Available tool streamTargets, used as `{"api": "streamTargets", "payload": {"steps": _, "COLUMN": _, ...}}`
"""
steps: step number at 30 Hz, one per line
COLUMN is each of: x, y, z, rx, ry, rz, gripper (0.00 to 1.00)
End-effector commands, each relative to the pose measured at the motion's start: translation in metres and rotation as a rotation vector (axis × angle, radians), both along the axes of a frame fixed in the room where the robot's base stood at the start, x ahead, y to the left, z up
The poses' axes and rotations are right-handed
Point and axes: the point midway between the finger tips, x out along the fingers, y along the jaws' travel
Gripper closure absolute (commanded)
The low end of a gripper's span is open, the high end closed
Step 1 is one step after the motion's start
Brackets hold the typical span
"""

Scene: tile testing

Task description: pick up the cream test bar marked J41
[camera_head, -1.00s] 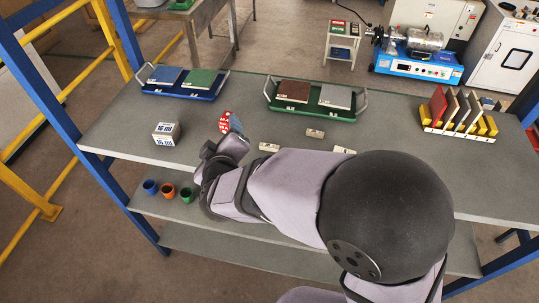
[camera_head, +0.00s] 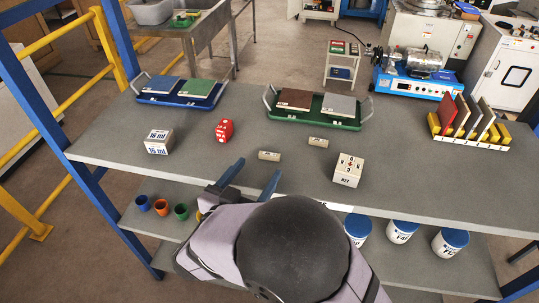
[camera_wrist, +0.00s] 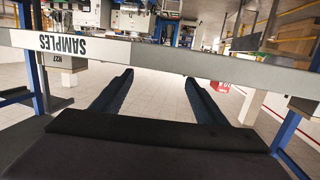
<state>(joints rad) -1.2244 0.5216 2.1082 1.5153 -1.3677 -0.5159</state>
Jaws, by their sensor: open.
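Two small cream bars lie on the grey table (camera_head: 420,165): a nearer bar (camera_head: 269,156) and a farther bar (camera_head: 318,142) to its right. Their markings are too small to read, so I cannot tell which is J41. My gripper (camera_head: 258,166) is open and empty at the table's front edge, its fingers apart and pointing toward the nearer bar. In the wrist view the two dark fingers (camera_wrist: 158,76) are spread, with the table's front edge crossing beyond them; no bar shows there.
A cream cube (camera_head: 347,170) stands right of the bars. A red block (camera_head: 224,131) and a white-grey box (camera_head: 158,141) stand left. A blue tray (camera_head: 183,101), a green tray (camera_head: 316,120) and a tile rack (camera_head: 468,140) are behind. Cups and blue-lidded tubs sit on the lower shelf.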

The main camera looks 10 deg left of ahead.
Motion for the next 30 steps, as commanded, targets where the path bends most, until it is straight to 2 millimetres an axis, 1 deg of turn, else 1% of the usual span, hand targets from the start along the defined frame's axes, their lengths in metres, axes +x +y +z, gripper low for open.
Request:
{"api": "streamTargets", "payload": {"steps": 8, "x": 0.01, "y": -0.003, "z": 0.0, "rx": -0.002, "ry": 0.0, "rz": -0.002, "gripper": 0.33}}
{"api": "streamTargets", "payload": {"steps": 15, "x": 0.039, "y": -0.01, "z": -0.003, "rx": -0.002, "ry": 0.0, "rz": -0.003, "gripper": 0.33}}
{"api": "streamTargets", "payload": {"steps": 19, "x": 0.05, "y": -0.012, "z": -0.006, "rx": -0.002, "ry": 0.001, "rz": 0.0, "gripper": 0.33}}
{"api": "streamTargets", "payload": {"steps": 22, "x": 0.053, "y": -0.012, "z": -0.008, "rx": -0.002, "ry": 0.001, "rz": 0.001, "gripper": 0.33}}
{"api": "streamTargets", "payload": {"steps": 28, "x": 0.053, "y": -0.012, "z": -0.008, "rx": -0.001, "ry": 0.001, "rz": 0.002, "gripper": 0.33}}
{"api": "streamTargets", "payload": {"steps": 29, "x": 0.053, "y": -0.012, "z": -0.008, "rx": 0.0, "ry": 0.001, "rz": 0.002, "gripper": 0.38}}
{"api": "streamTargets", "payload": {"steps": 30, "x": 0.053, "y": -0.012, "z": -0.008, "rx": 0.0, "ry": 0.001, "rz": 0.002, "gripper": 0.48}}
